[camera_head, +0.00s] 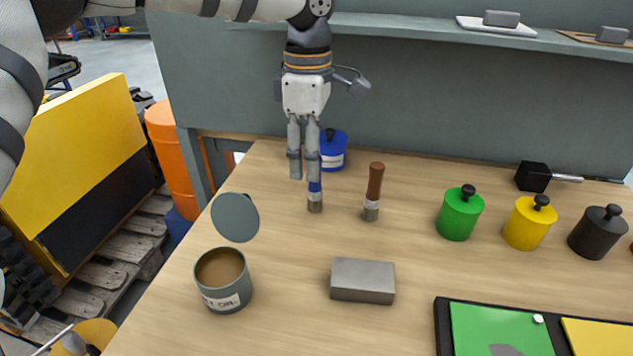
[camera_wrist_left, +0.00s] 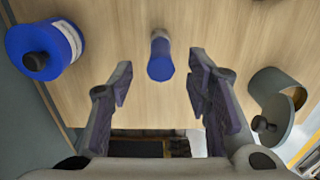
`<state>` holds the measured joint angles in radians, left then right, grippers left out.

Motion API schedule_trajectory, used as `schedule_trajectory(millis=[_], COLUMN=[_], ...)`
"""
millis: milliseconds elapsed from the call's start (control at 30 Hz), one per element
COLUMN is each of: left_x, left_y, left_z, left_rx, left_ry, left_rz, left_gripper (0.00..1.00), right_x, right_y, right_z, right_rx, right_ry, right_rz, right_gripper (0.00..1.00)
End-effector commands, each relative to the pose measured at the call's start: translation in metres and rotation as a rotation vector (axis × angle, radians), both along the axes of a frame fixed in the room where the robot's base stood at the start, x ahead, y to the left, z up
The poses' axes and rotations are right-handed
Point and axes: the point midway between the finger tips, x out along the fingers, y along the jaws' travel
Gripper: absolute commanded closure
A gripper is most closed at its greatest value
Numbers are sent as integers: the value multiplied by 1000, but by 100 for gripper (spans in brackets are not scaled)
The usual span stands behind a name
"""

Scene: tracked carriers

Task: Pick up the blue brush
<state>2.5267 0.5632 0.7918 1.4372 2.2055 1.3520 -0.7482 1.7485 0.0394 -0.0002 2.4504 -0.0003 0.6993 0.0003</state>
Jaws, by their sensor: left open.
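The blue brush (camera_head: 315,189) stands upright on the wooden table, with a blue handle on top and a paler lower end. My left gripper (camera_head: 304,178) hangs down from above at the brush. Its fingers are apart and empty, and one finger hides the top of the handle in the head view. In the left wrist view the blue brush (camera_wrist_left: 161,67) appears between the two fingers of my left gripper (camera_wrist_left: 160,80), near their tips, with a gap on both sides. My right gripper is in neither view.
A brown-handled brush (camera_head: 373,192) stands just right. A blue pot (camera_head: 333,152) is close behind. An open tin (camera_head: 222,283) with a round lid (camera_head: 235,217) and a grey block (camera_head: 362,280) are in front. Green (camera_head: 460,215), yellow (camera_head: 529,224) and black (camera_head: 598,233) pots stand right.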

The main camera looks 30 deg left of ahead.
Motion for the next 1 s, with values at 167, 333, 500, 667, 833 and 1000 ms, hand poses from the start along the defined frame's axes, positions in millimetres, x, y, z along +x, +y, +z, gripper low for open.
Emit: schedule_trajectory(millis=[167,333,500,667,833,1000], left_x=[-2,-1,-1,-1,-1,-1], left_y=[-8,-9,-8,-9,-8,-8], left_z=[-30,-53,-54,-54,-54,-54], left_rx=[2,-1,0,0,0,0], left_ry=[1,-1,-2,-2,-2,-2], left_rz=[-3,0,1,0,0,0], left_gripper=[55,55,55,82,100,100], right_x=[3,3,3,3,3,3], right_y=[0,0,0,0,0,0], right_z=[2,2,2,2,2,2], right_rx=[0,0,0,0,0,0], right_ry=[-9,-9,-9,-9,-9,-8], right_rz=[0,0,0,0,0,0], right_gripper=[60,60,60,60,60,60])
